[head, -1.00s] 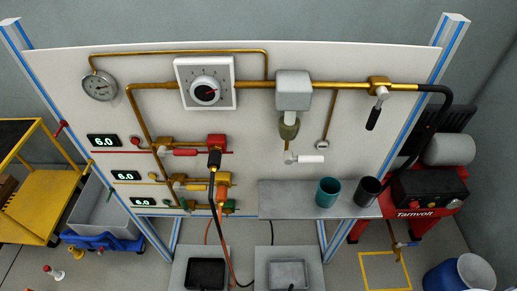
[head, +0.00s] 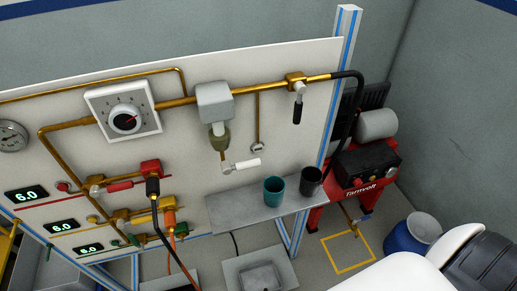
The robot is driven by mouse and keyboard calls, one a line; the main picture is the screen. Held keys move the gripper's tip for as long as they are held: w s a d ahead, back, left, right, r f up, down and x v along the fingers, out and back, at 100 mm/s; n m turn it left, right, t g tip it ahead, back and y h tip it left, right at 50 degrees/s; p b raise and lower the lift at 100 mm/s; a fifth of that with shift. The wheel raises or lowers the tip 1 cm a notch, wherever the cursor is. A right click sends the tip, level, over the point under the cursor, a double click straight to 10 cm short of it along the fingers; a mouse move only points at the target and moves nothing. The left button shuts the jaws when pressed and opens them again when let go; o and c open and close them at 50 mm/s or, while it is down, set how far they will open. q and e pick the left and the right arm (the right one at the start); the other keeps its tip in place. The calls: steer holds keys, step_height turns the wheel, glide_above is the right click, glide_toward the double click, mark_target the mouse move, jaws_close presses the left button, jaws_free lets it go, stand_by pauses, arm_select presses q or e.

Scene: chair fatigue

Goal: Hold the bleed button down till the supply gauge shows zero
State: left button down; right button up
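A round white dial gauge (head: 11,136) is at the left edge of the panel, partly cut off; its needle is too small to read. A small round silver button-like fitting (head: 258,148) ends a short brass branch pipe right of the grey box. A red round button (head: 63,187) sits at the left near the top digital display. I cannot tell from labels which is the bleed button; nothing touches either. White and dark parts of my arm show at the lower right, apart from the panel. Neither gripper's fingertips are in view.
A grey shelf (head: 235,211) juts from the panel, bearing a teal cup (head: 274,190) and a dark cup (head: 311,180). A red compressor (head: 352,178) and blue drum (head: 402,240) stand right. Three displays (head: 27,195) read 6.0.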

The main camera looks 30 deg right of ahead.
steer(key=shift+d, duration=0.1)
jaws_close()
stand_by(1.4)
